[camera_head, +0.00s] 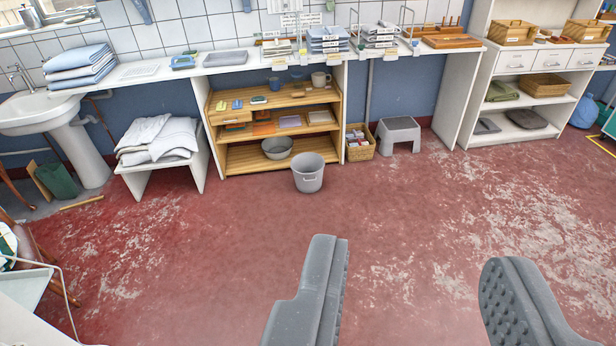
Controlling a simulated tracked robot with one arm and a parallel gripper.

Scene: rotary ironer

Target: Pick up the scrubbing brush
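My gripper (413,252) is open and empty. Its two grey fingers stand wide apart at the bottom of the view, over bare red floor and well short of the furniture. I cannot make out a scrubbing brush for sure. Small items too small to name lie on the top shelf of the wooden shelf unit (225,162), among them a dark one (259,99) and a yellow-green one (221,105). Small blue and green items (184,62) also lie on the white counter (215,70) above. Any of these could be a brush; I cannot tell.
A grey bucket (308,173) stands on the floor before the shelf unit. A wicker basket (360,143) and grey step stool (399,134) stand right of it. A white bench (190,172) with folded towels and a sink (45,115) are left. The middle floor is clear.

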